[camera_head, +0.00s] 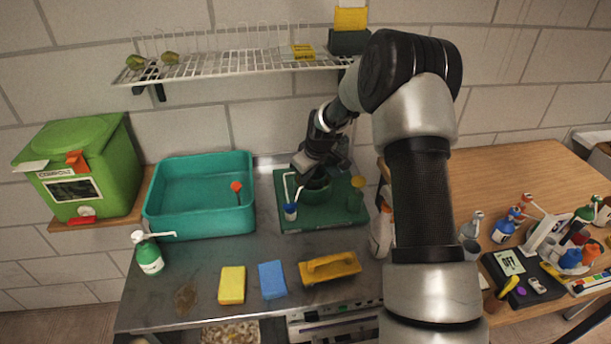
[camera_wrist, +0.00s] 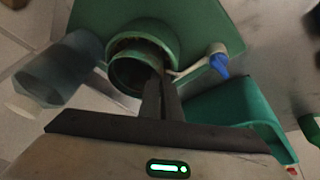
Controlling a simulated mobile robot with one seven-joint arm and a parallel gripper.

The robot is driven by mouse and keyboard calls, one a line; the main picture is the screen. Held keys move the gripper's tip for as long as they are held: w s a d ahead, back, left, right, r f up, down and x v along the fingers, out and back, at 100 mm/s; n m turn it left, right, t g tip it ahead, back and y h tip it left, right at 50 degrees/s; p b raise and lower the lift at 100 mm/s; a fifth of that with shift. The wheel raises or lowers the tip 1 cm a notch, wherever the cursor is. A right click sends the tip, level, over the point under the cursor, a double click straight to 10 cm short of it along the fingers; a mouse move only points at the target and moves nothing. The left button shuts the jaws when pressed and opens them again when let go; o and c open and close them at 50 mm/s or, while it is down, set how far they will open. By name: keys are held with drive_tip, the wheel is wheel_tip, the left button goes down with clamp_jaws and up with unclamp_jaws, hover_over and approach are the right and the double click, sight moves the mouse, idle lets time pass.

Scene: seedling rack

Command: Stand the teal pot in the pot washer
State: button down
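A green-teal pot (camera_wrist: 128,74) shows close up in the wrist view, its open mouth toward the camera. A wider green ring (camera_wrist: 140,30) surrounds its far side; I cannot tell whether the pot is seated in it. My gripper (camera_wrist: 161,82) has its two dark fingers close together at the pot's rim, pinching its wall. In the head view the pot (camera_head: 316,190) is partly hidden by my gripper (camera_head: 310,172). It is at a dark green board (camera_head: 300,222) with a white bent pipe and a blue-tipped piece (camera_head: 290,210), apparently the pot washer.
A teal tub (camera_head: 160,226) stands left of the board. A yellow sponge (camera_head: 232,285), blue sponge (camera_head: 272,280) and yellow brush (camera_head: 330,268) lie in front. A wire shelf (camera_head: 220,66) hangs above.

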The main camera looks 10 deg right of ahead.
drive_tip(key=shift+f+b, duration=0.2)
drive_tip(key=shift+b, duration=0.1)
drive_tip(key=c, duration=2)
unclamp_jaws()
drive_tip(key=shift+a, duration=0.1)
drive_tip(key=shift+r, duration=0.1)
